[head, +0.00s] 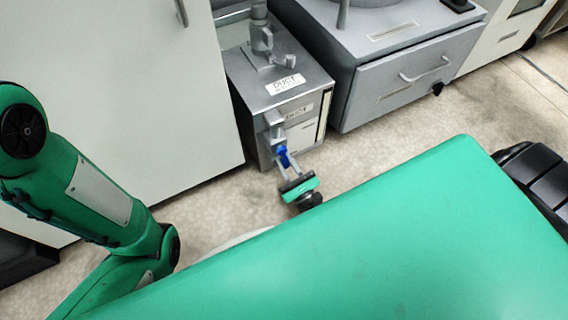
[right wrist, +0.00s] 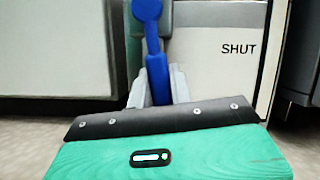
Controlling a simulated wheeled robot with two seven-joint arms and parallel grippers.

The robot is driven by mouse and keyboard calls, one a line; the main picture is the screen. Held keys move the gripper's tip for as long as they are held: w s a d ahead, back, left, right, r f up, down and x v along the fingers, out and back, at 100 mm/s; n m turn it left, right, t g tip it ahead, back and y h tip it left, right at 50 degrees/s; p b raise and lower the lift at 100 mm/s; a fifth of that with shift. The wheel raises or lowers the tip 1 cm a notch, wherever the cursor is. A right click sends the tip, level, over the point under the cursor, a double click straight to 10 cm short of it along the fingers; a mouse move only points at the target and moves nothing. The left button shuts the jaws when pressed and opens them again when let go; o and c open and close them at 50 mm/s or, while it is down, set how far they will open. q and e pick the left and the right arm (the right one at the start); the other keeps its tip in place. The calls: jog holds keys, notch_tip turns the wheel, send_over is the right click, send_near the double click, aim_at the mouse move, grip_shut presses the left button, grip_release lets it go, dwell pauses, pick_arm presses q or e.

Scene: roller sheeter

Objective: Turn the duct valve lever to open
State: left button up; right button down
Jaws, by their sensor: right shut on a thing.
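The grey duct box (head: 283,76), labelled DUCT, stands on the floor between a tall white cabinet and a grey drawer unit. The blue valve lever (head: 283,153) is on its front. In the right wrist view the lever (right wrist: 155,58) runs down from a round blue hub, nearly upright, with its lower end between my fingers. My right gripper (head: 284,164) is shut on the lever; its fingers also show in the wrist view (right wrist: 158,90). The word SHUT is on the pale panel (right wrist: 232,75) right of the lever. My left gripper is not in view.
The tall white cabinet (head: 120,90) is close on the left of the duct box. The grey drawer unit (head: 400,75) with a bar handle stands on the right. Speckled floor (head: 385,150) in front of the drawer unit is clear.

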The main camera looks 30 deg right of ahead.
jog(key=shift+a+f+m+h+b, duration=0.1)
jog(key=shift+a+m+h+b, duration=0.1)
jog(key=shift+a+m+h, duration=0.3)
jog(key=shift+a+m+h+b, duration=0.1)
jog(key=shift+m+h+b, duration=0.15)
jog(key=shift+m, duration=0.45)
jog(key=shift+a+m, duration=0.1)
jog(key=shift+m, duration=0.2)
jog(key=c, duration=1.3)
grip_release()
jog(key=shift+o, duration=0.2)
